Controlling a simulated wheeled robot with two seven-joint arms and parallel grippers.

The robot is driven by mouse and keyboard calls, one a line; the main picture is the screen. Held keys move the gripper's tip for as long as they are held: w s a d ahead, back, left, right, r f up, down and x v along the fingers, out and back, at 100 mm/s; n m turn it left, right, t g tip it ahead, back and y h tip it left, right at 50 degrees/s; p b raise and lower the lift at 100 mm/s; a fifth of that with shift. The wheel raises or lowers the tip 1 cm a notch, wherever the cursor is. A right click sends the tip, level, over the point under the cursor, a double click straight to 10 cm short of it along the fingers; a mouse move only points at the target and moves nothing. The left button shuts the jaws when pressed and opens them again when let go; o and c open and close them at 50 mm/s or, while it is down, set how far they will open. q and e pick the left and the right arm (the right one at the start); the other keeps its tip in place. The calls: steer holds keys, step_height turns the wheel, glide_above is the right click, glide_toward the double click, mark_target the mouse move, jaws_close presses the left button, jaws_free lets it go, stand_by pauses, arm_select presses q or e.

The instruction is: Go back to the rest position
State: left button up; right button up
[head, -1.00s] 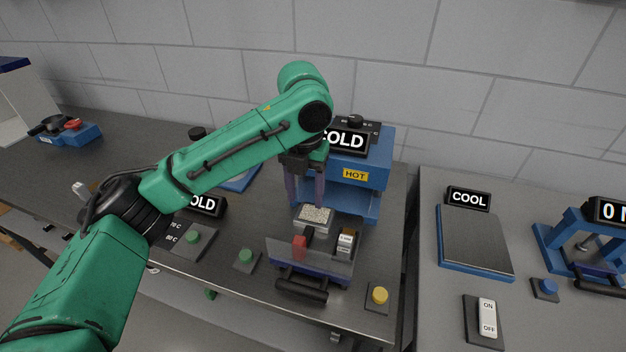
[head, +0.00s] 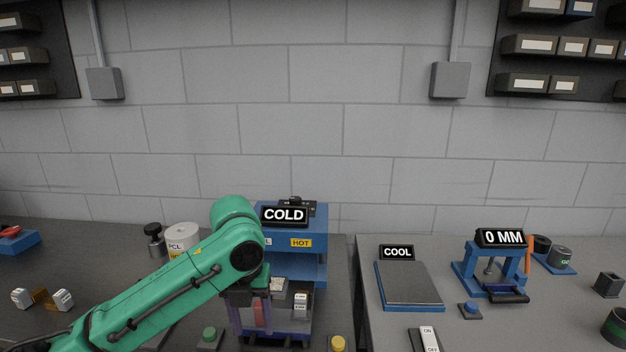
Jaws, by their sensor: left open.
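My left gripper (head: 252,315) points down, open, with its two fingers apart. It is in front of the left part of the blue heated machine, which has a COLD display (head: 284,216) and a yellow HOT label (head: 301,243). The machine's front tray holds a pale speckled block (head: 279,286) and a white labelled block (head: 301,304). A red piece shows between the fingers; I cannot tell whether they touch it. My green left arm reaches in from the lower left. My right gripper is not in view.
A green button (head: 209,335) and a yellow button (head: 338,343) stand at the front. A white PCL drum (head: 182,238) is behind the arm. On the right bench are a cooling plate (head: 409,284) marked COOL and a blue gauge stand (head: 466,276) reading 0 MM.

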arm_select(q)
steer(key=s+d+f+n+t+h, duration=0.1)
steer(key=s+d+f+n+h, duration=0.15)
steer(key=f+n, duration=0.4)
steer(key=s+d+f+n+t+h, duration=0.1)
steer(key=d+f+n, duration=0.2)
steer(key=f+n, duration=0.35)
steer(key=s+a+f+n+y, duration=0.1)
steer(key=s+a+f+n, duration=0.25)
steer(key=a+n, duration=0.3)
steer(key=s+a+f+n+t+y, duration=0.1)
steer(key=s+a+f+n, duration=0.2)
steer(key=s+a+n, duration=0.35)
steer(key=s+a+f+n+y, duration=0.25)
steer(key=a+n, duration=0.25)
steer(key=n, duration=0.3)
step_height(320, 180, down, 22)
steer(key=s+g, duration=0.1)
steer(key=s, duration=0.2)
steer(key=s+a+f+g, duration=0.1)
steer(key=s+a+f, duration=0.1)
steer(key=s+f, duration=1.2)
steer(key=shift+s+a+f+m+h, duration=0.2)
steer(key=shift+s+f+m+h, duration=0.15)
steer(key=shift+s, duration=0.85)
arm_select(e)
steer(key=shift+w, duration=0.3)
